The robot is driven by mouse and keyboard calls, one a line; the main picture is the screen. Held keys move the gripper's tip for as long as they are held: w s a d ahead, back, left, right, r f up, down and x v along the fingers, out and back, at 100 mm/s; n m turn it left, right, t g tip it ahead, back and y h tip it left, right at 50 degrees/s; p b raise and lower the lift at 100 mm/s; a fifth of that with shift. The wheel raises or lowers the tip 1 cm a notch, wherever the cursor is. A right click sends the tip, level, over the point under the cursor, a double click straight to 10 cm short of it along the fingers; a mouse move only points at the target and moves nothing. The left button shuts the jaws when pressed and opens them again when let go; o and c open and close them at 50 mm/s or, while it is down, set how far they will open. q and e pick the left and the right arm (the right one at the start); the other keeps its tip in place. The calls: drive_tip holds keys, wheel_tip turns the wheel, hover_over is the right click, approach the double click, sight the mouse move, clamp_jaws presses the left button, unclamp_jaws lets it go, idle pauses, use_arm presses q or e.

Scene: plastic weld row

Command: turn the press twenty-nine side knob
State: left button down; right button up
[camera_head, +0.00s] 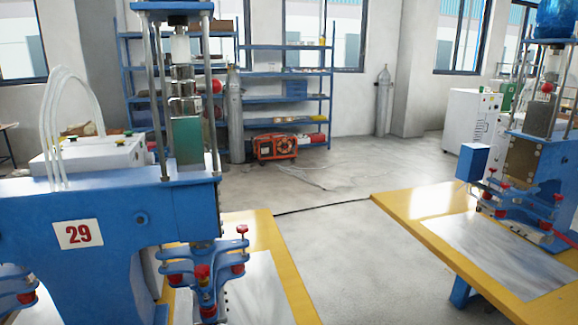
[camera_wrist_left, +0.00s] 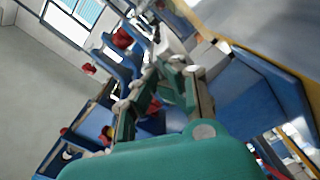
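A blue press (camera_head: 110,215) with a plate reading 29 (camera_head: 78,234) stands at the left of the head view. A small round blue fitting (camera_head: 141,218) sits on its side; I cannot tell whether this is the side knob. Red knobs show on its clamp, one in front (camera_head: 203,271) and one at the right (camera_head: 242,230). A red ball (camera_head: 217,86) is beside the upper column. In the left wrist view my left gripper (camera_wrist_left: 170,82) has its green fingers apart. Red and blue parts show between and beyond them; contact is unclear. My right gripper is in neither view.
A yellow table edge (camera_head: 285,270) and metal plate (camera_head: 255,290) lie under the press. Another yellow table (camera_head: 405,208) with a second press (camera_head: 530,165) stands at right. Grey floor lies between them. Blue shelves (camera_head: 285,73), gas cylinders and an orange generator (camera_head: 275,147) stand behind.

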use_arm(q)
drive_tip(key=shift+w+d, duration=0.1)
drive_tip(key=shift+d, duration=0.3)
